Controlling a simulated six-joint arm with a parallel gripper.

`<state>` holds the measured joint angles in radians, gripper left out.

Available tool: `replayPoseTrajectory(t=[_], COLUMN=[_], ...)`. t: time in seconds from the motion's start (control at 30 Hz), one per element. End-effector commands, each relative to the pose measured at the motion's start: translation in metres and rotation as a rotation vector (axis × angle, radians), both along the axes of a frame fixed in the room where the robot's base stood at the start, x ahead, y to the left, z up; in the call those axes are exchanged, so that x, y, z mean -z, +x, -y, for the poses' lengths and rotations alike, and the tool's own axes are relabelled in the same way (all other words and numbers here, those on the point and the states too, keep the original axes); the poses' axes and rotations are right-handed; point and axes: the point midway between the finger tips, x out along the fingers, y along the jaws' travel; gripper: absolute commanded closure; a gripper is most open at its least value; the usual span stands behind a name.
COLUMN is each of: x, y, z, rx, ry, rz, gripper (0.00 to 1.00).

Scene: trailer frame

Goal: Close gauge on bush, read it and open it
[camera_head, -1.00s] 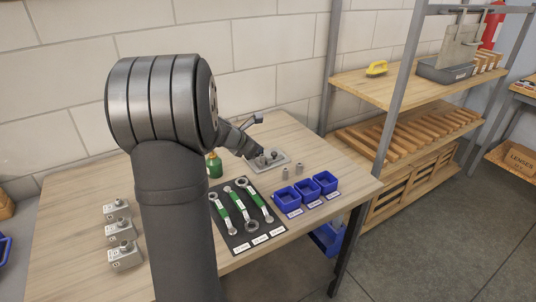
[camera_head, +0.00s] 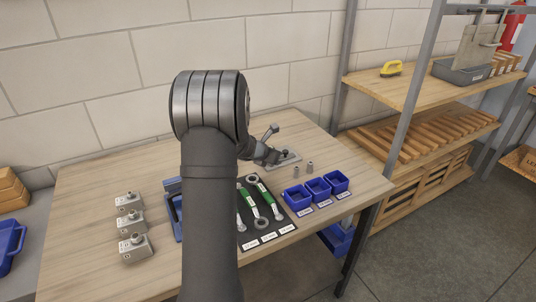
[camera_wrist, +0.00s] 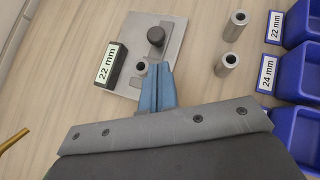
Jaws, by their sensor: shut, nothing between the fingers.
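The gauge is a grey plate (camera_wrist: 172,52) with a round black knob (camera_wrist: 156,35) and a dark block bearing a display (camera_wrist: 107,65) that appears to read 24 mm. A small steel bush (camera_wrist: 141,68) stands on the plate beside the block. My gripper (camera_wrist: 158,67) is shut and empty, its blue fingertips over the near edge of the plate, close to the bush and below the knob. I cannot tell whether the fingers touch the gauge. In the head view the plate (camera_head: 289,160) is partly hidden by my wrist.
Two loose bushes (camera_wrist: 235,25) (camera_wrist: 228,64) stand right of the plate. Blue bins (camera_head: 318,189) with size labels lie farther right. Green-handled wrenches (camera_head: 262,202) lie on a dark mat. Several grey metal blocks (camera_head: 133,246) stand at left. A brass spout (camera_wrist: 14,139) shows at left.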

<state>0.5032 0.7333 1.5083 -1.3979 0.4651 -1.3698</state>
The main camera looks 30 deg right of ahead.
Motion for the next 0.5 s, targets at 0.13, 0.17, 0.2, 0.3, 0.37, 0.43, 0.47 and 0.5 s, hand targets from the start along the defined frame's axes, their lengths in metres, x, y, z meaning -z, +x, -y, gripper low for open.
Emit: replayPoseTrajectory(t=[0.13,0.17,0.2,0.3,0.37,0.43,0.47,0.5], x=[0.003,0.003,0.004,0.004,0.005,0.005,0.005,0.005], y=[0.01,0.011,0.013,0.015,0.016,0.016,0.016,0.016], z=[0.02,0.023,0.026,0.03,0.032,0.032,0.032,0.032], rx=[0.003,0.003,0.002,0.002,0.002,0.002,0.002,0.001], ry=[-0.001,-0.001,-0.001,-0.001,-0.001,-0.001,-0.001,-0.001], rz=[0.002,0.002,0.002,0.002,0.002,0.002,0.002,0.002], gripper=[1.0,1.0,1.0,1.0,1.0,1.0,1.0,1.0])
